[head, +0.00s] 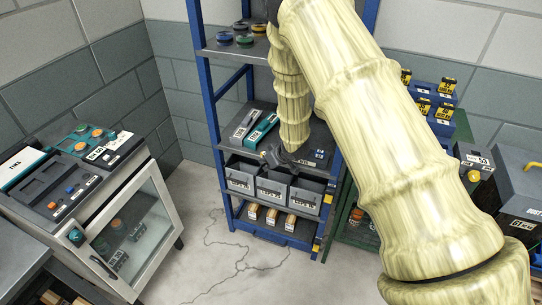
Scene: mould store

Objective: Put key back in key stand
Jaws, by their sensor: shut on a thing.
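My gripper (277,159) is a small dark shape at the end of my arm, over the middle shelf of the blue rack. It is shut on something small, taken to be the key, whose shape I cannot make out. A small dark blue piece with a white label (316,155) sits on the same shelf just right of my gripper. I cannot tell whether it is the key stand. My arm covers the right side of the rack.
Grey bins (273,190) stand below the middle shelf (233,150). A grey and a teal binder-like item (263,130) lie left of my gripper. A glass-door cabinet (125,235) stands left, a dark toolbox (520,190) right. The floor (190,215) between is clear.

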